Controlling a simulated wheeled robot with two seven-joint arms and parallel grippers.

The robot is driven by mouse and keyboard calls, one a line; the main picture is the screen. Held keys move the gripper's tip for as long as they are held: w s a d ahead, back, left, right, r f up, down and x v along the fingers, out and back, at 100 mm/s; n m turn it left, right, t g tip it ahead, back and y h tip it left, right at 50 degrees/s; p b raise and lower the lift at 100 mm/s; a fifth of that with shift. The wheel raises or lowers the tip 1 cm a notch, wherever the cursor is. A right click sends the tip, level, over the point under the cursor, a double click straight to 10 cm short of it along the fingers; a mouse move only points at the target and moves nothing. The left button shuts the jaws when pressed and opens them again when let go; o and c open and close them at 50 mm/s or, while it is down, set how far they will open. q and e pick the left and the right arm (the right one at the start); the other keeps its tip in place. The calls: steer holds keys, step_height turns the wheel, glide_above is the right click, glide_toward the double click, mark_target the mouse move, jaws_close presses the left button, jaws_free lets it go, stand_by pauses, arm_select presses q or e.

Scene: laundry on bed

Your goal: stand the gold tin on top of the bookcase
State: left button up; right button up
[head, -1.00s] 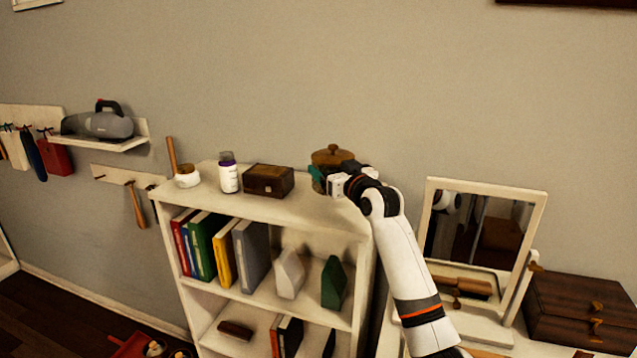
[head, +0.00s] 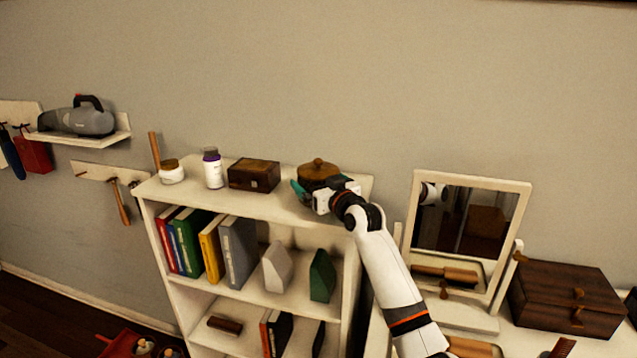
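The gold tin (head: 318,169), brown-gold with a round knobbed lid, is upright at the right end of the top of the bookcase (head: 262,205). My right gripper (head: 303,190) is at the tin's near side, with teal finger parts showing against it. The gripper body hides the tin's lower part, so I cannot tell whether the tin's base touches the top or whether the fingers are closed on it. My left gripper is not in view.
On the bookcase top stand a dark wooden box (head: 254,175), a white bottle with a purple label (head: 213,168) and a white jar (head: 172,172). A mirror (head: 470,240) and a wooden chest (head: 565,299) are at the right. The top's front strip is clear.

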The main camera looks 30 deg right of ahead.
steer(key=shift+r, duration=0.15)
steer(key=shift+s, duration=0.25)
steer(key=s, duration=0.3)
steer(key=s+b, duration=0.1)
steer(key=s, duration=0.2)
steer(key=s+b, duration=0.1)
steer(key=s, duration=0.3)
steer(key=shift+a, duration=0.4)
steer(key=shift+s+b, duration=0.35)
steer(key=shift+s, duration=0.45)
